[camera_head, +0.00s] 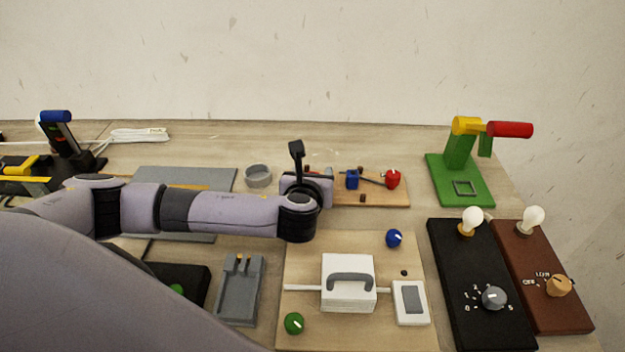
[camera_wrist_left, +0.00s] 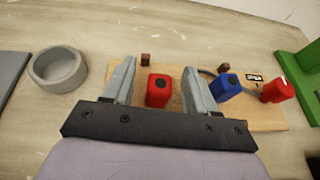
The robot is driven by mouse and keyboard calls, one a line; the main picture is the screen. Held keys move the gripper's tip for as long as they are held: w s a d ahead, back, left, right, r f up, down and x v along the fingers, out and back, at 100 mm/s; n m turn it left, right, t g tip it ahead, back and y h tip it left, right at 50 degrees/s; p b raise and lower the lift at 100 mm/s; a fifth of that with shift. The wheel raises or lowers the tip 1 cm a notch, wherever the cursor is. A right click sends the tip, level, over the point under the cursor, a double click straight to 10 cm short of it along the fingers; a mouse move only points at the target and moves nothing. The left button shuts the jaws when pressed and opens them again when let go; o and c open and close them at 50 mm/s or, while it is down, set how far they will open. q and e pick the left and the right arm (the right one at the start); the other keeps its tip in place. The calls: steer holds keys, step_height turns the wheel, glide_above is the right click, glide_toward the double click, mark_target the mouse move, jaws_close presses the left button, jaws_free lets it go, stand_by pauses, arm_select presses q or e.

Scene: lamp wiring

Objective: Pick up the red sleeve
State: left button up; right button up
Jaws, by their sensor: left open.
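The red sleeve (camera_wrist_left: 158,90), a small red block with a dark hole in its top, stands on a wooden board (camera_wrist_left: 262,123) in the left wrist view. My left gripper (camera_wrist_left: 160,70) is open, with one finger on each side of the sleeve. Gaps show between the sleeve and both fingers. In the head view my left gripper (camera_head: 308,184) is over the left end of the same board (camera_head: 390,198) and mostly hides the sleeve. My right gripper is in neither view.
A blue block (camera_wrist_left: 226,87) and another red piece (camera_wrist_left: 278,90) stand to the right on the board, with a dark cable near them. A grey round cup (camera_wrist_left: 59,70) is to the left. A green stand (camera_head: 459,180) is farther right.

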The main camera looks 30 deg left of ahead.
arm_select(q)
steer(key=c, duration=1)
steer(key=shift+c, duration=0.2)
